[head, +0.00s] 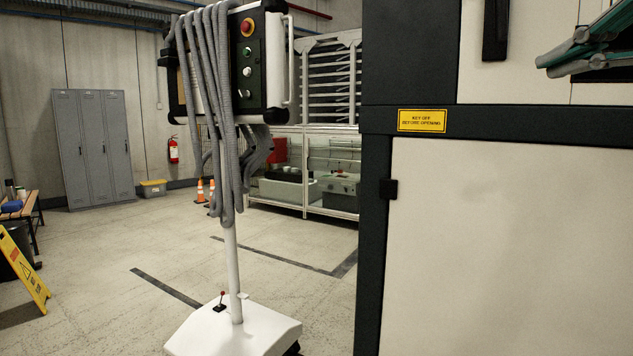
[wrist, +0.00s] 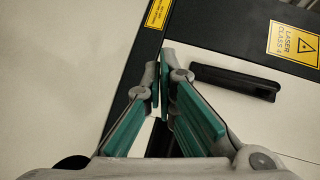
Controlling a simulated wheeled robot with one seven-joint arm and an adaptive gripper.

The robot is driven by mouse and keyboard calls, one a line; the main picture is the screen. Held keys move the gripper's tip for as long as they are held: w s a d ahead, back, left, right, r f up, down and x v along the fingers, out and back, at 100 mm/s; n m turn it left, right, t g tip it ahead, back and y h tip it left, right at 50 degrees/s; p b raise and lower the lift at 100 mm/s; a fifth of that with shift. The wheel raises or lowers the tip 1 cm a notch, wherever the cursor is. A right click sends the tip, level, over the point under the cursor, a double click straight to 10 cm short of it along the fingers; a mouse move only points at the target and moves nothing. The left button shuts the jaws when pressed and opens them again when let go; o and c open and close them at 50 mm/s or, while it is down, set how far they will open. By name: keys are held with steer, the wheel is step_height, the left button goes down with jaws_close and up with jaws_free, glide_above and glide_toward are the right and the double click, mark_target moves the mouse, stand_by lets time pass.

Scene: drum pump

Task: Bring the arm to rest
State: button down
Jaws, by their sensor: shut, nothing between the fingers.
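My gripper (wrist: 160,88) has grey links and green pads, and its fingertips meet with nothing between them. In the head view, part of my gripper (head: 545,65) shows at the upper right edge, in front of the white and dark cabinet (head: 510,240). In the wrist view, the fingertips lie over the cabinet's dark frame strip (wrist: 132,100). A black handle (wrist: 235,82) is just right of the fingertips; I cannot tell how far the fingers are from the surface. The same kind of black handle (head: 496,30) shows in the head view, left of my gripper.
A pendant control box (head: 248,62) draped with grey hose (head: 215,110) stands on a white wheeled base (head: 235,330) left of the cabinet. Lockers (head: 92,148), a shelf rack (head: 330,125) and a yellow floor sign (head: 24,268) stand farther off. The floor at centre left is open.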

steer(key=s+a+f+n+g, duration=0.1)
steer(key=a+f+n+g, duration=0.2)
steer(key=f, duration=0.4)
steer(key=s+a+f+n+g+y, duration=0.1)
steer(key=s+a+f+n+g, duration=0.15)
steer(key=f, duration=0.55)
steer(key=s+a+f+n+g, duration=0.1)
steer(key=a+f+n+g, duration=0.2)
steer(key=f, duration=0.4)
steer(key=s+f+n+g+h, duration=0.3)
steer(key=s+f+n+g, duration=0.3)
steer(key=s+f, duration=0.85)
step_height(320, 180, up, 20)
steer(key=w+a+t+p, duration=0.1)
steer(key=t+p, duration=0.2)
steer(key=p, duration=1.6)
steer(key=shift+w+f, duration=0.2)
steer(key=shift+w, duration=0.2)
steer(key=shift+t, duration=0.25)
